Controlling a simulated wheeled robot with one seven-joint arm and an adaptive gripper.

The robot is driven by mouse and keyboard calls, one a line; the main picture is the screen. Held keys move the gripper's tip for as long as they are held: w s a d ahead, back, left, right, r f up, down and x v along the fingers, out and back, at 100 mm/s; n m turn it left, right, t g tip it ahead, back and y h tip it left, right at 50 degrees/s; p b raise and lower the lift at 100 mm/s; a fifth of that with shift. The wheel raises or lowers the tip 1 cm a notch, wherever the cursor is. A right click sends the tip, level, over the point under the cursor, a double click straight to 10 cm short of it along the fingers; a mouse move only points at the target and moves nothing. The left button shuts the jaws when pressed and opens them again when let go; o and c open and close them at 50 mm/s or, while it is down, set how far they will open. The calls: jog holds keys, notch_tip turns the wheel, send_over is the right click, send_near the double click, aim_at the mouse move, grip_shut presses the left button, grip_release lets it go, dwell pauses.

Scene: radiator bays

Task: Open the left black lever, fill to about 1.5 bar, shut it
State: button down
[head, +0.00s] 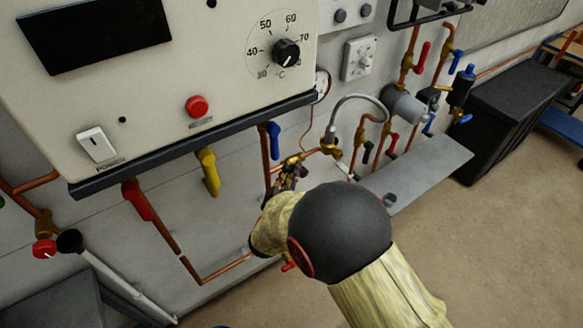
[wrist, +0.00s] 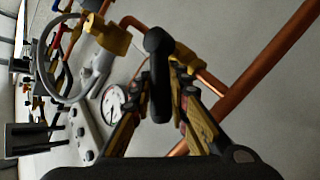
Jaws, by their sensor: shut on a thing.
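The left black lever (wrist: 157,50) stands between my gripper's two fingers in the wrist view. My gripper (wrist: 160,88) is shut on it, with yellow-and-black fingers on both sides. In the head view my gripper (head: 288,175) is at the brass pipework under the boiler, and it hides the lever there. A second black lever (head: 367,152) is further right. The grey braided hose (head: 357,98) arches between the brass fittings. The round pressure gauge (wrist: 112,103) shows in the wrist view, too small to read. In the head view, its face (head: 322,86) is partly hidden by the boiler casing.
The boiler casing (head: 190,90) overhangs the work spot. Blue (head: 273,138), yellow (head: 208,170) and red (head: 140,200) levers hang below it. A grey shelf (head: 425,170) juts out at right. Copper pipes run close by. The floor at lower right is clear.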

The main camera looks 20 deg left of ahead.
aim_at(303, 169)
jog(key=g+p, duration=0.1)
jog(key=p, duration=0.1)
jog(key=r+m+g+p, duration=0.1)
jog(key=shift+w+d+r+y+p, duration=0.3)
jog(key=shift+w+d+p, duration=0.05)
jog(key=shift+w+p, duration=0.05)
jog(key=shift+w+d+r+m+g+p, duration=0.15)
jog(key=shift+w+d+m+g+p, duration=0.15)
jog(key=shift+m+g+p, duration=0.5)
jog(key=shift+w+d+m+g+y+p, duration=0.5)
jog(key=shift+w+g+y+p, duration=0.1)
jog(key=shift+g+p, duration=0.45)
jog(key=shift+w+d+m+g+y, duration=0.25)
jog(key=shift+m+g+y, duration=0.15)
jog(key=shift+g+y, duration=0.15)
jog(key=c, duration=1.7)
grip_release()
